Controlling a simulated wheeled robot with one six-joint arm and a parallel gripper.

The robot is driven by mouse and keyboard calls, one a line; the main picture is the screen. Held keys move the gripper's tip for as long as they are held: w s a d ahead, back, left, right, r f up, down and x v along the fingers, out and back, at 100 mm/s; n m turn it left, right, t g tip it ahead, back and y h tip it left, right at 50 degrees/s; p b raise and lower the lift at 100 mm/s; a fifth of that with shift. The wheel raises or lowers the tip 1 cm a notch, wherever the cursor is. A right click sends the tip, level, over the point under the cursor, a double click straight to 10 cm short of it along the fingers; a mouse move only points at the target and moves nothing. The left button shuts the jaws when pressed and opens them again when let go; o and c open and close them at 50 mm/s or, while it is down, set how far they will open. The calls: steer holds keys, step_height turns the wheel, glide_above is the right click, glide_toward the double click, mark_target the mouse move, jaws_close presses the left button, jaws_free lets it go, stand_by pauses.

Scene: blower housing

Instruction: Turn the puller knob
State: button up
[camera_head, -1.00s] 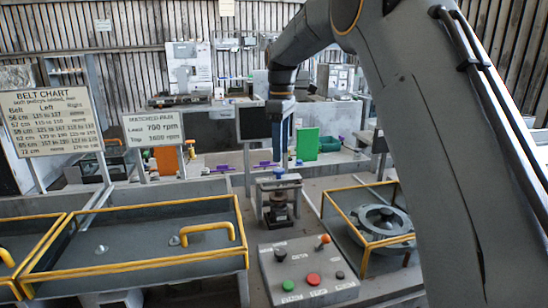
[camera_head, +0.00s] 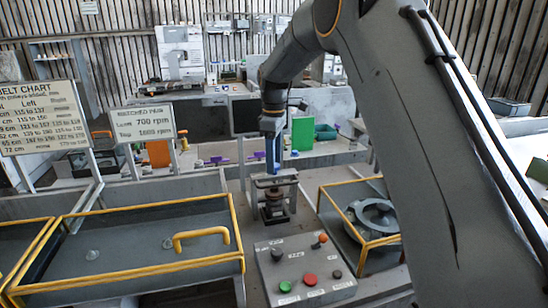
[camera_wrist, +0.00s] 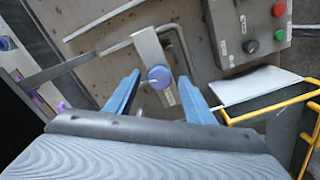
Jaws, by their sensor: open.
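The puller (camera_head: 275,200) stands on the bench behind the control panel, a dark frame with a crossbar on top. In the wrist view its round blue knob (camera_wrist: 159,77) sits on a pale metal bar. My gripper (camera_wrist: 161,80) is open and empty, with one blue finger on each side of the knob. Gaps show between the knob and both fingers. In the head view my gripper (camera_head: 272,168) points straight down just over the puller, and its blue fingers blend with the knob. I cannot tell the exact height of the fingertips against the knob.
The control panel (camera_head: 305,268) with red and green buttons is in front of the puller. A yellow-railed bay (camera_head: 335,212) holding a round housing is to the right. A yellow-edged tray (camera_head: 130,245) lies to the left. A green block (camera_head: 302,133) stands behind.

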steer(key=shift+f, duration=0.1)
steer(key=shift+c, duration=0.3)
steer(key=c, duration=1)
steer(key=shift+m, duration=0.3)
steer(key=m, duration=0.4)
steer(key=shift+w, duration=0.1)
steer(key=m, duration=0.5)
steer(key=shift+b, duration=0.3)
steer(key=m, duration=0.4)
steer(key=shift+m, duration=2.5)
